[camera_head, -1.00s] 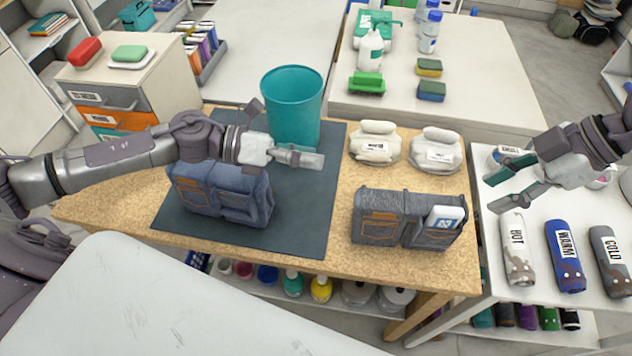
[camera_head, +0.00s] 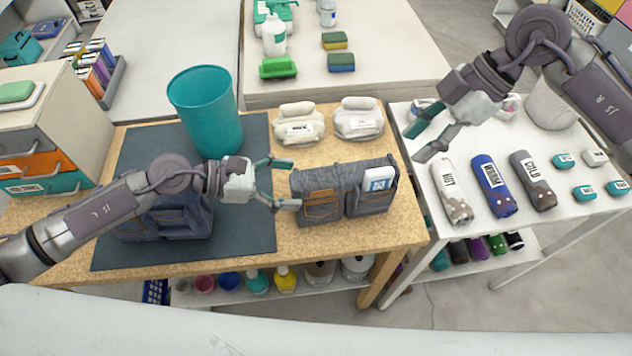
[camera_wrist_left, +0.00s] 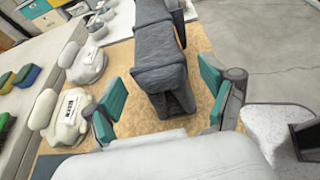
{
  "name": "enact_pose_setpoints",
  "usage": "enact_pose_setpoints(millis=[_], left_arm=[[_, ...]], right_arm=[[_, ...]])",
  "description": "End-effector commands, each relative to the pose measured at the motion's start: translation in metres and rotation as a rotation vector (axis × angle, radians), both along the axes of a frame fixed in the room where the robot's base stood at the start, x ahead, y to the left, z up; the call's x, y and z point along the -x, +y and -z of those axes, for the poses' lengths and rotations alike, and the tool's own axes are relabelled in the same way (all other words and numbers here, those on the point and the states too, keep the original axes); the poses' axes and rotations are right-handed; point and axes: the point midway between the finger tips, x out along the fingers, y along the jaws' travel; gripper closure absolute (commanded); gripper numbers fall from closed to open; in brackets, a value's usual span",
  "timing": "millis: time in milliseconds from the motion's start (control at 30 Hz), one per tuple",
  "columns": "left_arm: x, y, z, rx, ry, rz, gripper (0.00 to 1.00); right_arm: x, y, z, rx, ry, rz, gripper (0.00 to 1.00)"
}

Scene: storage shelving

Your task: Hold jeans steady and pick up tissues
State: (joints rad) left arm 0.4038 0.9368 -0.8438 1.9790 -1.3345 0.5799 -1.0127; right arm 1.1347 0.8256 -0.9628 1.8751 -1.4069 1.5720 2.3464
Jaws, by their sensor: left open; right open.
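Dark grey folded jeans (camera_head: 331,199) stand on the wooden table, with a white and blue tissue pack (camera_head: 378,179) in the right pocket. Blue jeans (camera_head: 176,215) stand on the dark mat, partly hidden behind my left arm. My left gripper (camera_head: 283,182) is open, just left of the grey jeans. In the left wrist view the grey jeans (camera_wrist_left: 160,68) lie ahead between the open fingers, and the tissue pack cannot be made out there. My right gripper (camera_head: 412,143) is open and empty, above the white table's left edge, right of and behind the tissues.
A teal bin (camera_head: 206,112) stands on the mat (camera_head: 240,247). Two white wrapped bundles (camera_head: 299,122) lie behind the grey jeans. Labelled HOT, WARM and COLD bottles (camera_head: 492,187) lie on the white table to the right. Bare wood shows in front of the grey jeans.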

Motion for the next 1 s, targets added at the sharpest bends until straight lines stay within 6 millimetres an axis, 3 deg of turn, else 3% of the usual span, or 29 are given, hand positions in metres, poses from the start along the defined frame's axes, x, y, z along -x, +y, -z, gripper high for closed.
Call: enact_pose_setpoints(millis=[100,300,767,1000], left_arm=[[-0.006,-0.022,0.008,0.004,-0.001,0.001,0.16],[-0.013,-0.046,0.019,0.002,-0.001,0.001,0.16],[-0.015,-0.055,0.024,0.0,0.0,-0.001,0.16],[-0.015,-0.055,0.023,0.0,0.0,-0.001,0.56]], right_arm=[[0.0,0.0,0.0,0.0,0.0,0.0,0.58],[0.0,0.0,0.0,0.0,0.0,0.0,0.58],[0.0,0.0,0.0,0.0,0.0,0.0,0.58],[0.0,0.0,0.0,0.0,0.0,0.0,0.58]])
